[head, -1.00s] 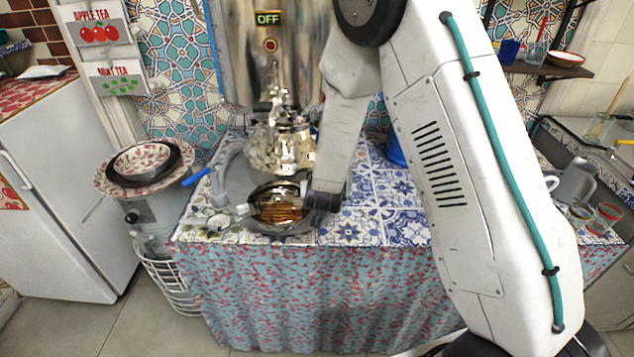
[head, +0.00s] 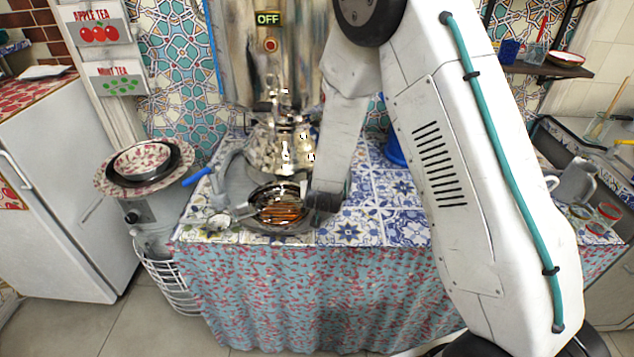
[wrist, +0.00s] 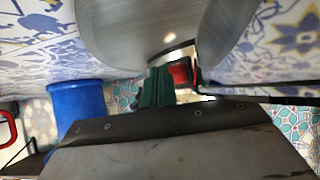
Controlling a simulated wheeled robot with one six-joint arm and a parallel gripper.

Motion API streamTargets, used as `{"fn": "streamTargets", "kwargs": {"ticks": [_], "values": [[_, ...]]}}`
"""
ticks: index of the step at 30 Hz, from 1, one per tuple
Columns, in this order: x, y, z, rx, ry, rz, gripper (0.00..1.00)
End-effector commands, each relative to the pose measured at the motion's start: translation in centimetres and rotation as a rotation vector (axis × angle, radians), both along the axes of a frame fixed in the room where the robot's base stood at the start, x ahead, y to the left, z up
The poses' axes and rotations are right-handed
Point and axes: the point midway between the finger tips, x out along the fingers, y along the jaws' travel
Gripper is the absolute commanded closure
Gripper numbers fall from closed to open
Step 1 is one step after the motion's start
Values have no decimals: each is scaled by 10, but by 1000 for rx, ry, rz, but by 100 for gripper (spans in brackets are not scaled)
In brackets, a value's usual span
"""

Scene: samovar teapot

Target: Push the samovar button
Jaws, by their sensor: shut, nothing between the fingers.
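The samovar (head: 305,75) stands at the back of the table in the head view, a tall shiny body with mottled reflections. Its round red button (head: 270,45) sits high on the front, just below a sign (head: 268,19) reading OFF. A shiny metal teapot (head: 283,148) is in front of the samovar's lower part. In the wrist view, my gripper (wrist: 160,78) shows dark green fingers, shut and empty, beside a small red patch that I cannot identify. Two curved metal surfaces are close by. In the head view my arm comes down right of the samovar, well below the button; the fingers are not clear there.
A blue container (head: 394,147) stands behind my arm and shows in the wrist view (wrist: 78,105).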

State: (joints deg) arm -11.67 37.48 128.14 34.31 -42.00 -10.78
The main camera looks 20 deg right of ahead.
Motion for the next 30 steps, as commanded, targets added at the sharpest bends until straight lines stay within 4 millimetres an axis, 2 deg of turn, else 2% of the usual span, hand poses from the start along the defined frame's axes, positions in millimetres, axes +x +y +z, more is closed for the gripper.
{"fn": "streamTargets", "kwargs": {"ticks": [30], "values": [[9, 3, 0, 0, 0, 0, 100]]}}
